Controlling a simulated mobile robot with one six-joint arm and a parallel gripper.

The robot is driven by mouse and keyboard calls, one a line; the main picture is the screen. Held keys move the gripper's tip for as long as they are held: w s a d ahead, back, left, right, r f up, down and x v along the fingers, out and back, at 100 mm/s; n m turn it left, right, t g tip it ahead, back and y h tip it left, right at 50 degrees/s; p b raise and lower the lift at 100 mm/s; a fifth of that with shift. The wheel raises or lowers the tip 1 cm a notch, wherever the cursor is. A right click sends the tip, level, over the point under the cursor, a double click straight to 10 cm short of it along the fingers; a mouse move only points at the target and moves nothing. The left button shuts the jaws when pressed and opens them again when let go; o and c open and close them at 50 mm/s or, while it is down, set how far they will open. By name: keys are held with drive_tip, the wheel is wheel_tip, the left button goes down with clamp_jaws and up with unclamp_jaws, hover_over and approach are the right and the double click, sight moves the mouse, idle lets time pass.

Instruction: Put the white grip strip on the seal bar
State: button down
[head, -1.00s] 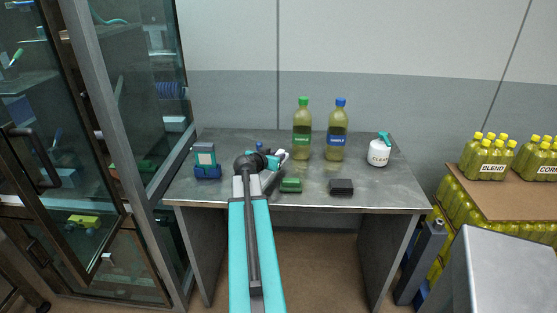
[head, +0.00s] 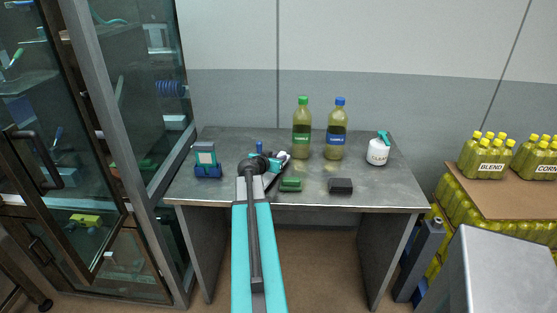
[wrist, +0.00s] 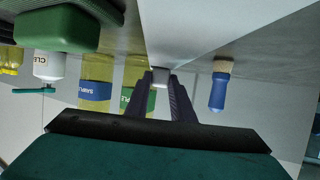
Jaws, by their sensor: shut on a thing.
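My gripper (wrist: 160,90) is shut on a white piece that I take for the white grip strip (wrist: 160,76). A broad white face (wrist: 195,25) runs from the fingertips to the top edge of the wrist view, which is upside down. I cannot tell whether it belongs to the strip. In the head view a small white part (head: 284,154) shows beside my gripper's end, above the grey table, with my arm hiding much around it. I cannot identify the seal bar with certainty.
On the table (head: 380,198) stand a green block (head: 290,184), a black block (head: 341,186), a green-capped bottle (head: 302,135), a blue-capped bottle (head: 336,137), a white spray container (head: 377,152), a blue-handled brush (wrist: 218,92) and a teal-and-blue item (head: 207,160). A glass cabinet stands left.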

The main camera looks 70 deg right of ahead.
drive_tip(key=shift+f, duration=0.55)
drive_tip(key=shift+f, duration=0.15)
drive_tip(key=c, duration=1.5)
unclamp_jaws()
drive_tip(key=shift+c, duration=0.2)
drive_tip(key=shift+r, duration=0.25)
drive_tip(key=shift+a, duration=0.3)
wheel_tip(320, 180, up, 4)
drive_tip(key=b, duration=0.3)
hover_over(266, 179)
drive_tip(key=shift+r, duration=0.2)
